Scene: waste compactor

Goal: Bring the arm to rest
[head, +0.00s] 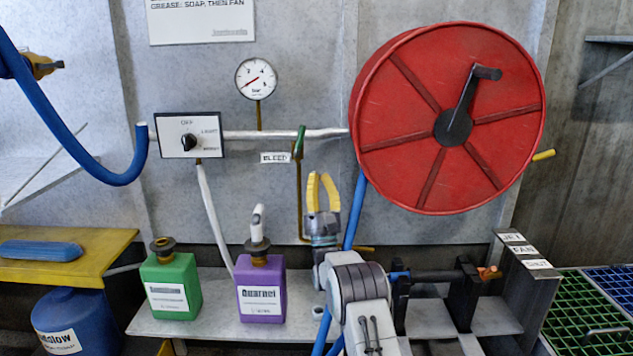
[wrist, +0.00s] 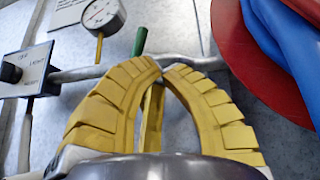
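My gripper (head: 320,175) has yellow ribbed fingers and points upward in front of the grey wall, left of the red hose reel (head: 390,85). In the wrist view the fingertips of my gripper (wrist: 165,70) come together at the top, with nothing seen held between them. A yellow strip shows behind the gap between the fingers; I cannot tell whether it is another finger or a pipe. My arm rises from the lower middle of the head view. The green bleed lever (head: 299,142) is up and left of the fingers, apart from them.
A selector box (head: 190,135) and a pressure gauge (head: 256,79) are on the wall. A green bottle (head: 171,285) and a purple bottle (head: 262,290) stand on the shelf left of my arm. A rack (head: 515,265) and green crate (head: 590,318) are at right.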

